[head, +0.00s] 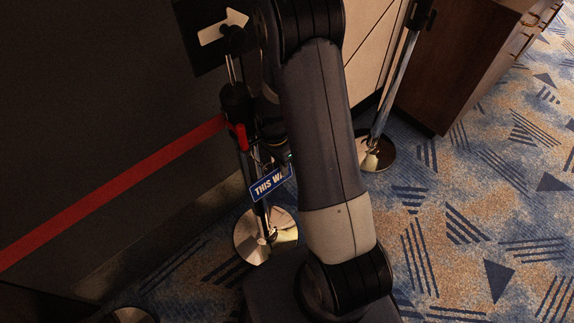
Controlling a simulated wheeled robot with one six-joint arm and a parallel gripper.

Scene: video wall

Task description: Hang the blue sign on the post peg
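The blue sign (267,186) has a white border and white letters reading "THIS WA", with its right end cut off by my arm. It is tilted, right end higher, and shows in front of the lower part of the post (240,105). The post is a dark and chrome stanchion on a round shiny base. My gripper (278,154) is mostly hidden behind my arm, close above the sign's right end. I cannot tell whether its fingers hold the sign. The peg is not clearly visible, and I cannot tell whether the sign touches the post.
A red belt (115,193) runs from the post to the lower left along a dark wall. A black panel with a pale arrow (222,27) tops the post. A second chrome post (398,80) stands behind to the right, near a wooden cabinet (460,60). The patterned carpet at right is clear.

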